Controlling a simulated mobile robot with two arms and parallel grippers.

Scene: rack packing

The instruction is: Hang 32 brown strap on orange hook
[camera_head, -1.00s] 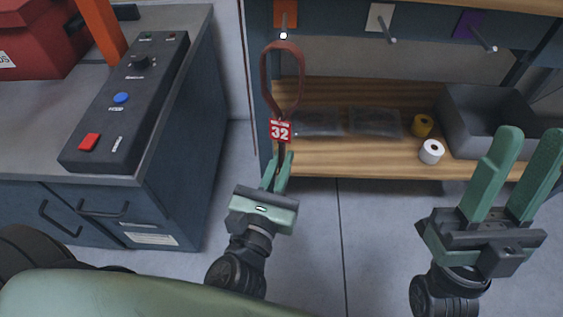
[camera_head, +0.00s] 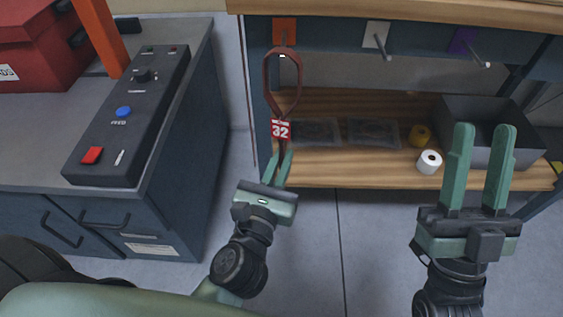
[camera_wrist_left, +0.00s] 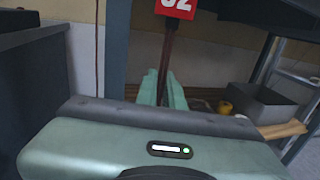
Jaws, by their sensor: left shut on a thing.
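The brown strap (camera_head: 268,84) is an upright loop with a red tag marked 32 (camera_head: 281,130) at its lower end. My left gripper (camera_head: 278,162) is shut on the strap's lower end, below the tag. The left wrist view shows the strap (camera_wrist_left: 168,48) rising from between the fingers (camera_wrist_left: 164,88), with the tag (camera_wrist_left: 176,5) above. The orange hook has an orange plate (camera_head: 284,30) and a peg whose tip (camera_head: 283,55) shows at the top of the loop. I cannot tell whether the loop is around the peg or in front. My right gripper (camera_head: 483,140) is open and empty.
A white-plate hook (camera_head: 376,36) and a purple-plate hook (camera_head: 464,42) are to the right. The wooden shelf (camera_head: 340,176) below holds flat dark packs, a yellow roll (camera_head: 420,135), a white roll (camera_head: 429,161) and a grey bin (camera_head: 487,112). A control panel (camera_head: 130,115) stands left.

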